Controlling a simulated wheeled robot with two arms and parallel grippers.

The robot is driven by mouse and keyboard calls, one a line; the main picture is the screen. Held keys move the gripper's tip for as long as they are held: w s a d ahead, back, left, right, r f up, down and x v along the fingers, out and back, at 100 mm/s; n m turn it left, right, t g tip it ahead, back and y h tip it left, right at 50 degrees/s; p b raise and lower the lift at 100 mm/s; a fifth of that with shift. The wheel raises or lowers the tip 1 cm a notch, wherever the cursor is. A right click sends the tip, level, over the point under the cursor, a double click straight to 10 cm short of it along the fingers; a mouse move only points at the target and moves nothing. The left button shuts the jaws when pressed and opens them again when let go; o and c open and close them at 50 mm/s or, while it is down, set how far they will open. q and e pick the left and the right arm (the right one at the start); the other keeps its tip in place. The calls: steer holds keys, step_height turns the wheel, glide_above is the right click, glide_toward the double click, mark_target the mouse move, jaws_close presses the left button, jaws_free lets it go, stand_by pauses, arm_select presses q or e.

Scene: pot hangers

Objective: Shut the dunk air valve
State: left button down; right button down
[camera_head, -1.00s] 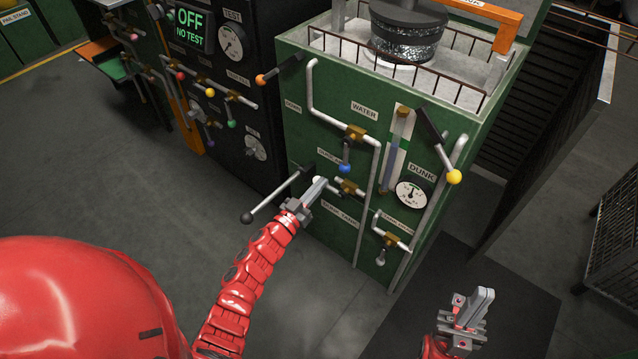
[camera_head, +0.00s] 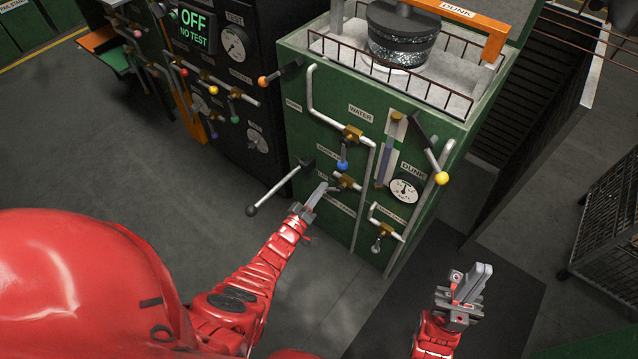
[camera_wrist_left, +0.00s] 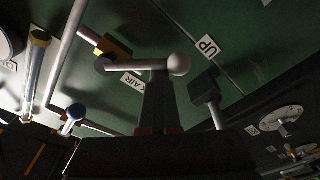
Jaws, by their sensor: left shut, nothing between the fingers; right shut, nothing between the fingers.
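The dunk air valve has a brass body (camera_head: 347,182) low on the green cabinet front, partly behind my left gripper. In the left wrist view, its brass body (camera_wrist_left: 113,47) carries a bent pale lever (camera_wrist_left: 118,68) ending in a white ball (camera_wrist_left: 179,64). A label ending in "AIR" (camera_wrist_left: 134,85) is beside the lever. My left gripper (camera_head: 322,188) is shut and empty. Its fingertips (camera_wrist_left: 160,80) overlap the ball's lower edge in the wrist view; I cannot tell whether they touch. My right gripper (camera_head: 481,272) is shut and empty, away from the cabinet at lower right.
A long lever with a black ball (camera_head: 251,210) sticks out just left of my left gripper. A blue-ball valve (camera_head: 342,165) is above, and another brass valve (camera_head: 385,230) lies lower right. The dunk gauge (camera_head: 404,190) is right. Open floor (camera_head: 310,290) lies in front.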

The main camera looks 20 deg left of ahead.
arm_select(q)
steer(key=shift+d+f+n, duration=0.15)
steer(key=shift+f+n, duration=0.1)
steer(key=shift+n, duration=0.25)
steer(key=shift+d+f+n, duration=0.15)
steer(key=shift+f+n, duration=0.05)
steer(key=shift+n, duration=0.4)
steer(key=shift+s+d+f+n, duration=0.1)
steer(key=shift+f+n, duration=0.05)
steer(key=shift+n, duration=0.15)
steer(key=shift+d+f+n, duration=0.15)
steer(key=shift+n, duration=0.25)
steer(key=d+n, duration=0.1)
steer(key=f+n, duration=0.1)
steer(key=n, duration=0.1)
steer(key=s+d+n, duration=0.1)
steer(key=shift+s+d+f+n+g+y, duration=0.1)
steer(key=shift+d+f+n+g+y, duration=0.2)
steer(key=shift+f+g+y, duration=0.1)
steer(key=shift+d, duration=0.15)
